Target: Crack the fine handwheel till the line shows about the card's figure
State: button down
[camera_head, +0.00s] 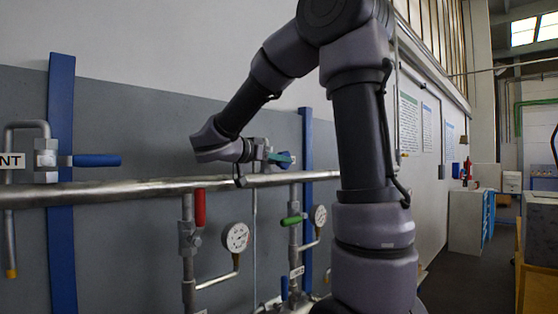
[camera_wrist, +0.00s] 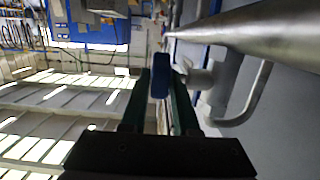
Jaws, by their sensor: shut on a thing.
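My gripper (camera_head: 280,158) is at the horizontal pipe (camera_head: 130,189), by a small valve body (camera_head: 262,150) above it. In the wrist view my gripper (camera_wrist: 160,92) has its two dark green fingers shut on a blue handle (camera_wrist: 160,76). Only its rounded edge shows, so I cannot tell whether it is a wheel or a lever. Two round white dial gauges stand below the pipe, a nearer one (camera_head: 236,237) and a farther one (camera_head: 318,215). Their needle readings are too small to tell. I cannot make out a figure card.
A red-handled valve (camera_head: 199,208) and a green-handled valve (camera_head: 292,220) hang under the pipe. Blue uprights (camera_head: 61,230) back the pipe. Open floor lies at far right.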

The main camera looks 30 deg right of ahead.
jog(key=c, duration=0.9)
grip_release()
jog(key=shift+c, duration=0.2)
jog(key=v, duration=1)
jog(key=shift+a, duration=0.35)
jog(key=shift+s, duration=0.1)
